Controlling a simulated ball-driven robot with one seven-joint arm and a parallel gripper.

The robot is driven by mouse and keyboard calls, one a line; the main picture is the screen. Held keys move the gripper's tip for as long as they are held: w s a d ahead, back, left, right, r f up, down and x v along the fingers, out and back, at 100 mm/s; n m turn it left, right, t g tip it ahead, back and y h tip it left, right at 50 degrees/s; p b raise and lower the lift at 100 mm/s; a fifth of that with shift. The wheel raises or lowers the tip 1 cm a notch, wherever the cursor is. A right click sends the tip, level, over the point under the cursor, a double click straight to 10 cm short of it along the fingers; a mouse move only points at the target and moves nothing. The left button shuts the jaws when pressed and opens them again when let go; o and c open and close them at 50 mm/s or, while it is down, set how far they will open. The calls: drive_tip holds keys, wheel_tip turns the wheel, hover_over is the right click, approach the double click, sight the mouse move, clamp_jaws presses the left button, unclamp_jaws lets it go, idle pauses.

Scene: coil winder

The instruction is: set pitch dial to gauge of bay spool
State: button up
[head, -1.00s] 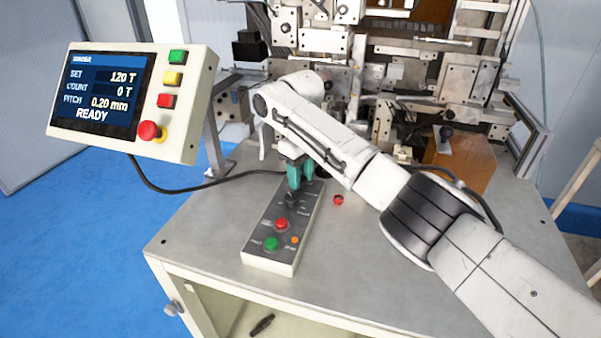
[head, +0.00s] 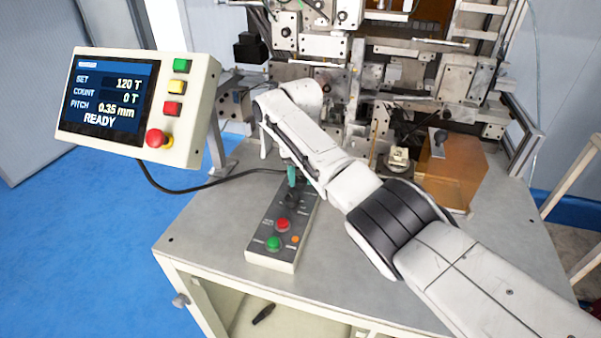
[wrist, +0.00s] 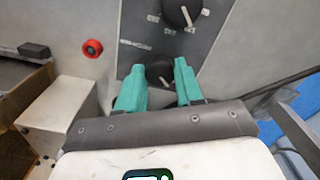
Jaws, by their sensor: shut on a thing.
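The control box (head: 271,253) lies on the table with black knobs and coloured buttons. My gripper (head: 291,178) points down at its far end. In the wrist view my green fingers (wrist: 160,82) are shut on a black dial (wrist: 159,71), which they largely hide in the head view. Another black knob (wrist: 181,12) with a white pointer sits beyond it, clear of the fingers; it also shows in the head view (head: 291,199). The panel labels are too small to read. The display (head: 107,97) reads SET 120 T, COUNT 0 T, PITCH 0.35 mm, READY. I cannot make out a bay spool or its gauge.
The winder machine (head: 330,65) stands behind. An amber box (head: 458,180) is at the table's right. A red round part (wrist: 92,47) lies beside the control box. A black cable (head: 205,184) runs from the display. The table front is clear; a dark tool (head: 263,314) lies below.

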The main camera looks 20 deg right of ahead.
sight(300, 179)
drive_tip(key=shift+w+m, duration=0.1)
drive_tip(key=shift+m, duration=0.2)
drive_tip(key=o, duration=1)
drive_tip(key=shift+o, duration=0.2)
wheel_tip(300, 179, up, 11)
drive_tip(key=b, duration=0.1)
drive_tip(key=shift+f, duration=0.2)
